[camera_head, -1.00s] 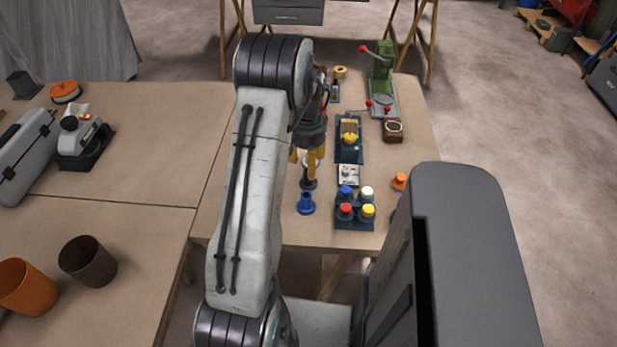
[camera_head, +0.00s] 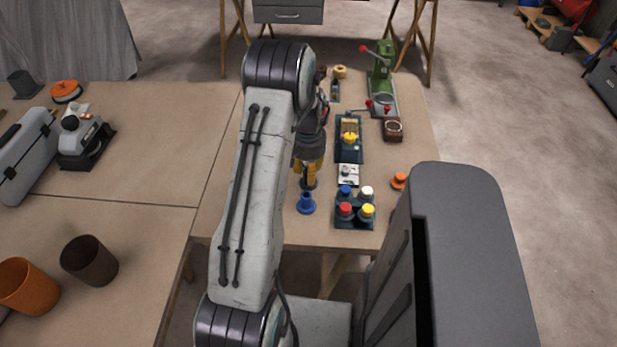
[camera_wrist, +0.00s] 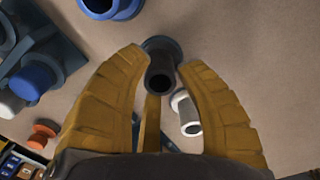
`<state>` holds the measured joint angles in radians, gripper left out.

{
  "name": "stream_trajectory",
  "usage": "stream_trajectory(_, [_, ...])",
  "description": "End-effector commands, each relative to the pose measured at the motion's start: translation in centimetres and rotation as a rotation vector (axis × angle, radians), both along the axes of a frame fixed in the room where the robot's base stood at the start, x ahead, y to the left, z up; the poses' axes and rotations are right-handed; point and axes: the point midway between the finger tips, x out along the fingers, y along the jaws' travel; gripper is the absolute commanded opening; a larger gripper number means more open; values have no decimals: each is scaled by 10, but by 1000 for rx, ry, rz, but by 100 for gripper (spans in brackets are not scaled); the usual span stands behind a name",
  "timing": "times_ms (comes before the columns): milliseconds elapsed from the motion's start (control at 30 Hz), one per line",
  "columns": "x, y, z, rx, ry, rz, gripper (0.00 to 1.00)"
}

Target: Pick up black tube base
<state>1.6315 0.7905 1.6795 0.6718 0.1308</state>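In the head view my gripper (camera_head: 306,176) points down over the table, and only a dark bit of the base (camera_head: 309,187) shows below the fingers.
A blue tube base (camera_head: 306,203) stands just in front of the black one. A holder (camera_head: 354,226) with several coloured caps is to the right. A grey tube with a white rim (camera_wrist: 188,112) is close beside the right finger. An orange knob (camera_head: 399,181) lies further right.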

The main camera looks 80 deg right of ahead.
Motion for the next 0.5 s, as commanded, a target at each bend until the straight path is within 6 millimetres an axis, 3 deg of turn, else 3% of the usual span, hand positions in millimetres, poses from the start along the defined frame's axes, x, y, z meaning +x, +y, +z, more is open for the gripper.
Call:
stream_trajectory(333, [0,0,0,0,0,0,0])
stream_trajectory(500, [0,0,0,0,0,0,0])
